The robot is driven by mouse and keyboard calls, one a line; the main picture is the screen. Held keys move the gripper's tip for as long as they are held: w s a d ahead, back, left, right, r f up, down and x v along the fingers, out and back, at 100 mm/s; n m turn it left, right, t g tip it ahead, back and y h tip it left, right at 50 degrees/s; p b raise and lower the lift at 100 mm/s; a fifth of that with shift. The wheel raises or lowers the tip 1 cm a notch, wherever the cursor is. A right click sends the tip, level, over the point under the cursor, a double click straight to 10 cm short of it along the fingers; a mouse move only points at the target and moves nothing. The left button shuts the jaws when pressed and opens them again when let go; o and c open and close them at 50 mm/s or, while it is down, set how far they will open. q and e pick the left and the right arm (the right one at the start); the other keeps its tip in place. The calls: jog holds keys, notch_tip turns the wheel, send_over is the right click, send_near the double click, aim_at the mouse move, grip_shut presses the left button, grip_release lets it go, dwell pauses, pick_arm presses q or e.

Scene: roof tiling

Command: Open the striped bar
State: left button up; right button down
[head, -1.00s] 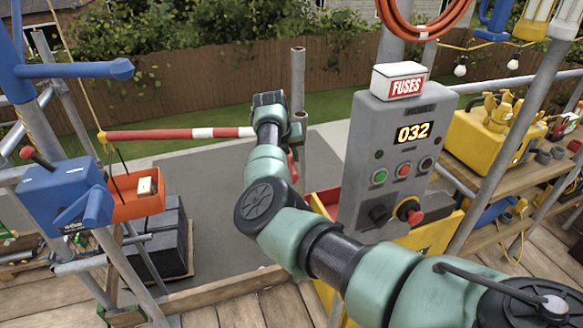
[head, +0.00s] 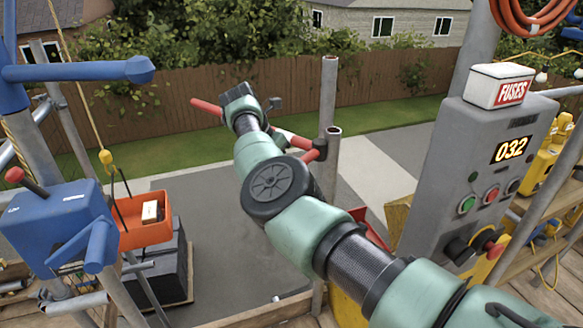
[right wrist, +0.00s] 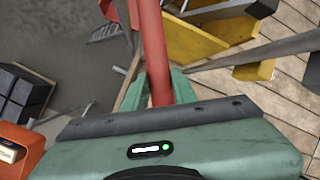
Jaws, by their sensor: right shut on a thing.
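The striped bar, red and white, slants across the gap in the head view. Its red far end (head: 207,107) shows left of my right gripper (head: 240,97), and a red part (head: 292,139) shows between my arm and the metal posts. My wrist hides the middle of the bar. In the right wrist view a red stretch of the bar (right wrist: 153,45) runs between the two green fingers, and the gripper (right wrist: 158,92) is shut on it. My left gripper is not in view.
A grey control box (head: 480,165) stands at the right, near my arm. Metal posts (head: 328,100) stand by the bar's near end. At the left are a blue hoist (head: 60,225), an orange tub (head: 145,233) and stacked dark tiles (head: 160,275). Open grey paving lies beyond.

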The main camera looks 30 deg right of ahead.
jog(key=shift+w+a, duration=0.15)
jog(key=shift+w, duration=0.05)
dwell(0.3)
jog(key=c, duration=1.1)
grip_release()
jog(key=v, duration=0.7)
jog(key=shift+a+r, duration=0.1)
jog(key=shift+r, duration=0.3)
